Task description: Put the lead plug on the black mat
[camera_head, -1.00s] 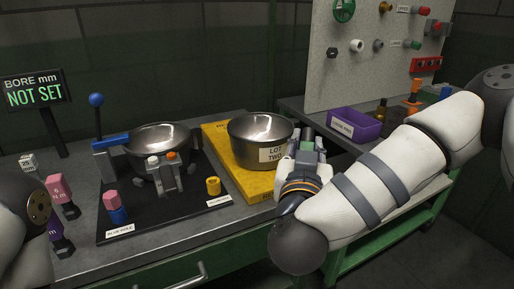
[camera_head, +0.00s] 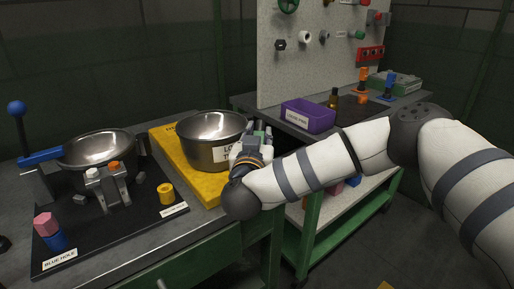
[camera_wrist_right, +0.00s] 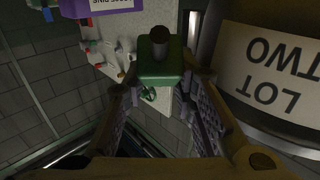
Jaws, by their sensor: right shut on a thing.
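My right gripper (camera_head: 258,140) is shut on a green block with a dark grey round peg on top, upright beside the steel pot labelled LOT TWO (camera_head: 213,138). In the right wrist view the green block (camera_wrist_right: 161,72) sits between the fingertips (camera_wrist_right: 162,85), its peg pointing away. I cannot tell for sure that this is the lead plug. A dark mat (camera_head: 347,107) lies on the right bench, behind the purple bin. Another black mat (camera_head: 95,235) lies on the left bench under a second pot. My left gripper is not in view.
The purple bin (camera_head: 308,117) stands on the right bench's near edge, with orange and blue pieces (camera_head: 363,86) behind it. A pegboard (camera_head: 305,60) rises at the back. The LOT TWO pot stands on a yellow slab (camera_head: 170,145). A gap separates the benches.

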